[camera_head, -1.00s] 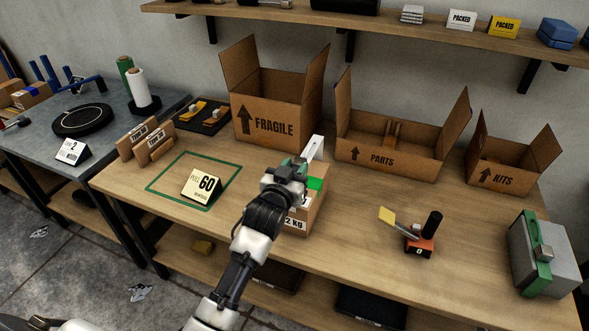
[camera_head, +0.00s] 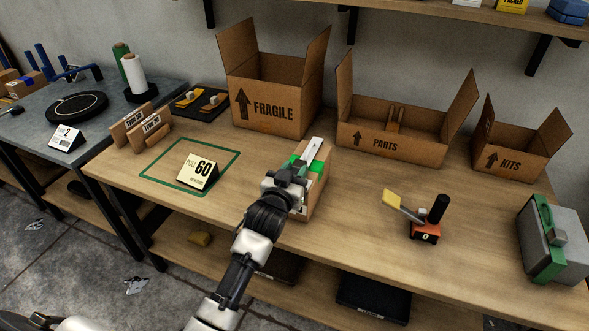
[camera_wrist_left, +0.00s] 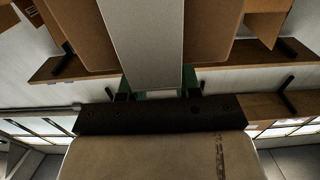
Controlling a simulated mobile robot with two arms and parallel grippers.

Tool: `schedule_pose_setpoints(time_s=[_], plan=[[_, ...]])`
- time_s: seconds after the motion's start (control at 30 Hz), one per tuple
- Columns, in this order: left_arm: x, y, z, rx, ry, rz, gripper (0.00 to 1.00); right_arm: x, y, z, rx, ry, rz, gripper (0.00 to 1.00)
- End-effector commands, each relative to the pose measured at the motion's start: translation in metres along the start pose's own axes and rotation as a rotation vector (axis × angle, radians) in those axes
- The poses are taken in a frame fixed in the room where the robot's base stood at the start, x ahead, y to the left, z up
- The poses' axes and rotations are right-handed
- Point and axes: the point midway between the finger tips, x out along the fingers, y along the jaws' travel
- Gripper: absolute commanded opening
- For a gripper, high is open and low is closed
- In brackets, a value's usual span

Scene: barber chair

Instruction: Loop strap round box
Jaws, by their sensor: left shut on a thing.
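A brown cardboard box (camera_head: 318,190) stands near the middle of the wooden bench, with green on its top. My left gripper (camera_head: 290,177) is over the box's top and left side, covering much of it. It is shut on a pale strap-like strip (camera_head: 314,151), which extends beyond the fingers over the box top. Whether the strap goes round the box is hidden. My right gripper is out of view.
Open cartons marked FRAGILE (camera_head: 272,108), PARTS (camera_head: 390,140) and KITS (camera_head: 507,162) line the back. A sign reading 60 (camera_head: 200,171) stands in a green outline on the left. An orange-based tool (camera_head: 425,231) and a green-banded grey case (camera_head: 560,240) stand right.

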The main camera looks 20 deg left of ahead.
Motion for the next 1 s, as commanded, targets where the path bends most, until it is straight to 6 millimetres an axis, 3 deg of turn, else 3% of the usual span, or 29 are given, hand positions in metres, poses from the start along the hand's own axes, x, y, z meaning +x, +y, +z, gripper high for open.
schedule_pose_setpoints(time_s=[0.27, 0.3, 0.5, 0.8, 1.0], plan=[[0.0, 0.0, 0.001, 0.0, 0.001, 0.0, 0.1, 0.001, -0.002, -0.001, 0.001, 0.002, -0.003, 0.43], [0.0, 0.0, 0.001, 0.0, 0.001, 0.0, 0.36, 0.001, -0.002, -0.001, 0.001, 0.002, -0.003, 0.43], [0.0, 0.0, 0.001, 0.0, 0.001, 0.0, 0.63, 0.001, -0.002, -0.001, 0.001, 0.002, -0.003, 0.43], [-0.003, 0.0, 0.001, 0.0, 0.0, 0.0, 0.63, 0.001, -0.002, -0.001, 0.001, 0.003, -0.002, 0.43], [-0.032, 0.0, 0.002, 0.001, -0.001, 0.0, 0.63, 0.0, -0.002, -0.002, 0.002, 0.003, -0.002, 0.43]])
